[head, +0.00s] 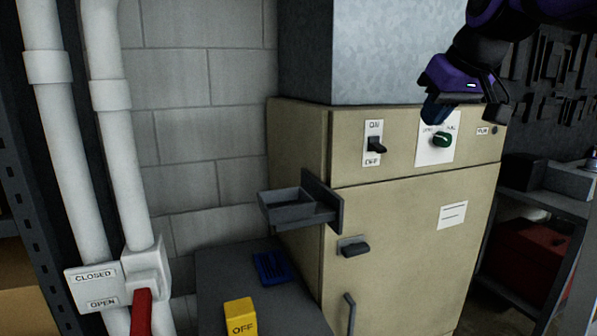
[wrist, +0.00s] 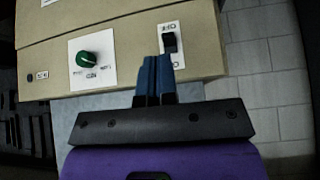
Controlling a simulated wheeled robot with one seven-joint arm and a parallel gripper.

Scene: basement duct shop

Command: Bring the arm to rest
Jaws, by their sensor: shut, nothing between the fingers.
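My gripper (head: 434,110) hangs at the upper right in the head view, in front of the beige cabinet (head: 400,245) and just above the green knob (head: 441,140). Its two blue fingers (wrist: 155,78) are together and empty in the wrist view. There they lie between the green knob (wrist: 91,58) on its white plate and the black ON/OFF switch (wrist: 170,42). The same switch (head: 376,146) is left of the knob in the head view. The gripper covers part of the knob plate's lettering in the head view.
A small grey tray (head: 288,208) juts from the cabinet's left side. A yellow OFF block (head: 240,315) and a blue item (head: 271,267) are on the dark surface below. White pipes (head: 125,150) with a red lever (head: 141,312) stand left. Shelves with a red box (head: 528,250) are right.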

